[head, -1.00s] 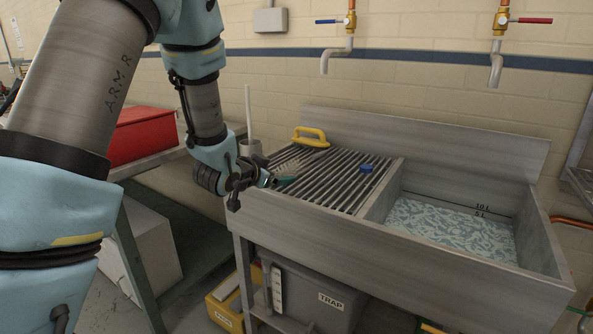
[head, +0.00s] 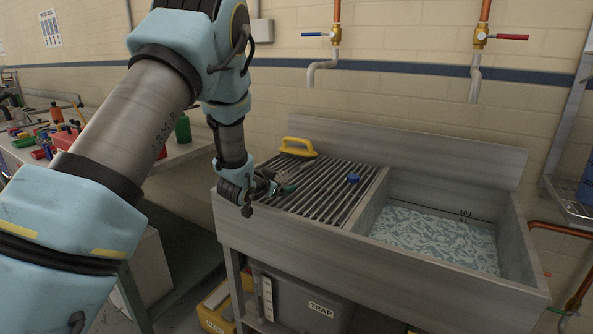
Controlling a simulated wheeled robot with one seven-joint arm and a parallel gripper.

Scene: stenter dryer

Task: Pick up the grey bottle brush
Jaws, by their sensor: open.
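My gripper (head: 270,187) is open at the left end of the sink's slatted drainboard (head: 325,198). It is low over the slats and seen from behind, with its fingers small and partly hidden by the wrist. A small dark green item (head: 288,189) lies on the slats right at the fingertips; I cannot tell whether they touch. I cannot clearly make out a grey bottle brush. The grey cup with a pale upright stick, seen earlier at the drainboard's back left, is now hidden behind my arm.
The water-filled basin (head: 512,235) is at right, under two taps. A cluttered bench (head: 190,152) stands left. A grey TRAP bin (head: 318,305) sits below.

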